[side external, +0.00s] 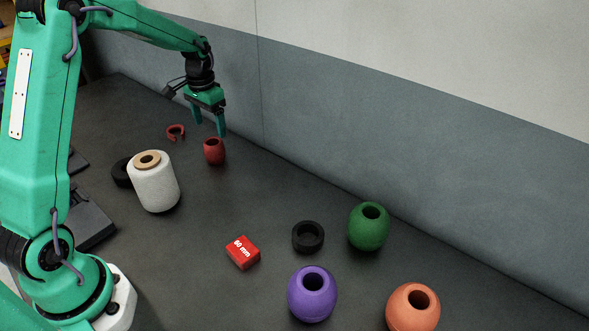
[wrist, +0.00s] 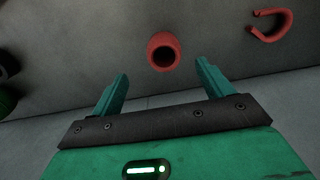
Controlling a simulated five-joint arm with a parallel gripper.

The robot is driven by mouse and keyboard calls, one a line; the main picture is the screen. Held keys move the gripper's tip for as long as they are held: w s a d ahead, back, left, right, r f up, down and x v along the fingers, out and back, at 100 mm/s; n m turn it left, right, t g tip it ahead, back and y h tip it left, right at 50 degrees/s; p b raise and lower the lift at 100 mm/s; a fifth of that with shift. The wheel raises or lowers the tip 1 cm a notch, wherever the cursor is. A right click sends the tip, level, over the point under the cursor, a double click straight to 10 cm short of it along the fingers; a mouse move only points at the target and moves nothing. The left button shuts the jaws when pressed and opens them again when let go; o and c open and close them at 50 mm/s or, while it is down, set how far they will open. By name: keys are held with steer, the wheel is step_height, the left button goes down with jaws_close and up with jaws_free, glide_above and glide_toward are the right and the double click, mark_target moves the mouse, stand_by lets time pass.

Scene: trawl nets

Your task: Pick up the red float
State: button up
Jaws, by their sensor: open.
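The red float (side external: 214,151) is a small barrel with a hole in its top, upright on the dark table near the wall side. In the wrist view the red float (wrist: 162,52) lies just beyond and between the fingertips. My gripper (side external: 209,122) is open and empty, with its fingers pointing down above and close to the float. In the wrist view my gripper (wrist: 162,77) shows both fingers spread, and neither appears to hold the float.
A red open ring (side external: 176,132) lies left of the float. A white spool (side external: 154,183) stands nearer, beside a black ring (side external: 122,172). Farther right are a red block (side external: 243,252), black ring (side external: 308,237), green float (side external: 368,227), purple float (side external: 312,295) and orange float (side external: 413,308). The wall runs close behind.

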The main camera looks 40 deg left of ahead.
mark_target(213, 141)
steer(key=shift+w+a+f, duration=0.2)
steer(key=shift+a+f, duration=0.1)
steer(key=shift+f, duration=1.55)
steer(key=shift+f, duration=2.6)
steer(key=c, duration=1.1)
